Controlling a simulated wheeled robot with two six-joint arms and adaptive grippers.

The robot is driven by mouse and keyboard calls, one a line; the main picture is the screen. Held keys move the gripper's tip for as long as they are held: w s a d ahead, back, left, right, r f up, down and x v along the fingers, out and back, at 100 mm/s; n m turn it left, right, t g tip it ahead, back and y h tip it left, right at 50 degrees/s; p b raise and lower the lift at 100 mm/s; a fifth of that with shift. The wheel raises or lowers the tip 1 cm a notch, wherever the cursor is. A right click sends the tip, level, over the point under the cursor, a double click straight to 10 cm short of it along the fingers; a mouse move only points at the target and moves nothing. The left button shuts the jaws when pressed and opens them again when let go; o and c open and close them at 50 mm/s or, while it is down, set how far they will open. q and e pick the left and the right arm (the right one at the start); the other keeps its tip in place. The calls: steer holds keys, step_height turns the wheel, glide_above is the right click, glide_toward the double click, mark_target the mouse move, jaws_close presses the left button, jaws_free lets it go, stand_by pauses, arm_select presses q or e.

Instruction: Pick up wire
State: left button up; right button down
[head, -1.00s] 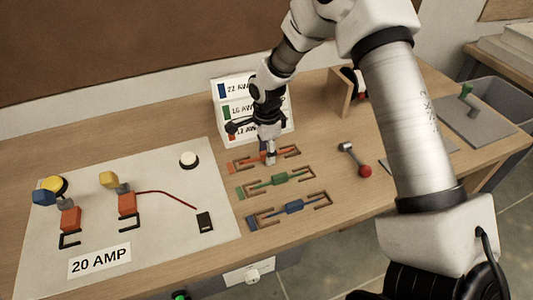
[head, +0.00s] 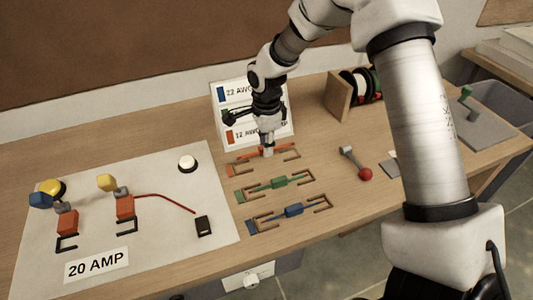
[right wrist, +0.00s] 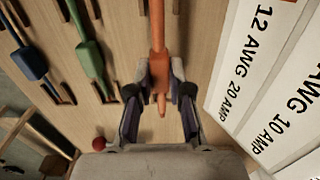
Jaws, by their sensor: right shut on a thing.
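The orange wire (head: 250,157) is held by my right gripper (head: 267,152) in the head view, a little above its brown bracket (head: 238,171). In the right wrist view, the orange wire (right wrist: 157,28) runs between the two fingers of my right gripper (right wrist: 160,78), which are closed on its thick middle. The green wire (head: 279,183) and the blue wire (head: 293,210) lie in their own brackets nearer the front. They also show at the upper left of the right wrist view, green (right wrist: 90,57) and blue (right wrist: 31,63). My left gripper is not in view.
A white label stand (head: 228,117) is close behind my right gripper. A panel (head: 150,235) with terminals, a red wire (head: 168,195) and a "20 AMP" label (head: 96,265) lies left. A red-knobbed lever (head: 353,163) and wire spools (head: 362,85) are right.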

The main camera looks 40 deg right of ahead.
steer(key=s+a+b, duration=0.1)
steer(key=s+a, duration=0.1)
steer(key=s, duration=0.2)
steer(key=s+a+b, duration=0.1)
steer(key=s+a, duration=0.2)
steer(key=s, duration=0.2)
steer(key=s+a+r+b, duration=0.1)
steer(key=s+a, duration=0.2)
steer(key=s, duration=0.1)
steer(key=shift+s+r, duration=0.1)
steer(key=shift+s, duration=0.2)
